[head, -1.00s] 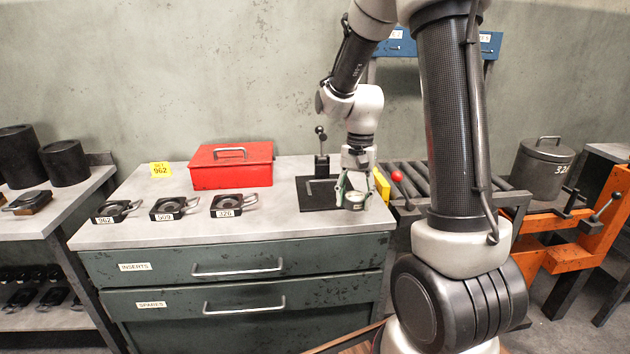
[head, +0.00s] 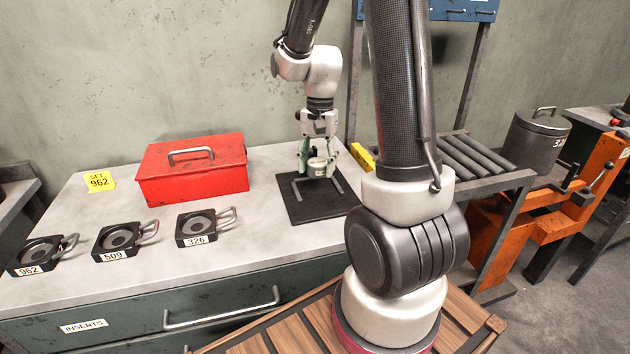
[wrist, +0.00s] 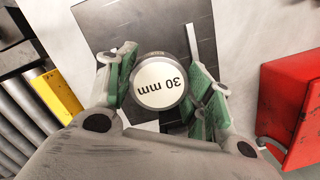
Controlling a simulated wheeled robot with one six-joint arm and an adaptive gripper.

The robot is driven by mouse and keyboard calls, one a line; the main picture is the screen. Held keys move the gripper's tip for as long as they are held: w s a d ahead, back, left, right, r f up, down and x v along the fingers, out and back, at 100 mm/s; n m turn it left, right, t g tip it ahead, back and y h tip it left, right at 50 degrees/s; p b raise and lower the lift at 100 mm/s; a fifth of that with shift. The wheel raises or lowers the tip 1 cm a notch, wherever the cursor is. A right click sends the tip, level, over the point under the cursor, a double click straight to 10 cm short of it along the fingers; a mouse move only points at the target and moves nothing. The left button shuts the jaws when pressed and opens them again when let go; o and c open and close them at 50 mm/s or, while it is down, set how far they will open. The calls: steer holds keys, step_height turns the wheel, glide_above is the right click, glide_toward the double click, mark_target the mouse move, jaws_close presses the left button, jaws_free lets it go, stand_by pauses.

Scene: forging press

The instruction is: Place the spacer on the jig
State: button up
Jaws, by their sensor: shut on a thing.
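The spacer (head: 317,167) is a short round disc with a white top marked "30 mm". It also shows in the wrist view (wrist: 160,82), upright between my fingers. My gripper (head: 318,172) is shut on the spacer from both sides. The jig (head: 318,206) is a black plate with grey bars on the bench. It lies below the spacer, and its plate and one bar also show in the wrist view (wrist: 145,22). My gripper is over the jig's rear half. Whether the spacer's underside touches the plate cannot be told.
A red box (head: 195,175) stands left of the jig. Black inserts labelled 962 (head: 40,253), 509 (head: 122,237) and 326 (head: 203,226) lie toward the bench front. A yellow block (head: 362,157) and a roller conveyor (head: 468,157) are at the right.

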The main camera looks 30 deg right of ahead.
mark_target(318, 190)
steer(key=shift+f, duration=2.6)
steer(key=shift+f, duration=0.15)
steer(key=o, duration=1.6)
steer(key=r, duration=0.8)
steer(key=d+r, duration=0.1)
steer(key=r, duration=0.3)
steer(key=shift+w, duration=0.4)
steer(key=s+a+r+n+t, duration=0.1)
steer(key=s+r+n, duration=0.2)
steer(key=s, duration=0.2)
steer(key=s+a+r+n+t, duration=0.1)
steer(key=s+r+n+t, duration=0.1)
steer(key=s, duration=0.4)
steer(key=s+a+r+n+t+h, duration=0.1)
steer(key=s+a+r+n+t, duration=0.1)
steer(key=s+r+n, duration=0.3)
steer(key=shift+s+a, duration=0.1)
steer(key=shift+s, duration=0.65)
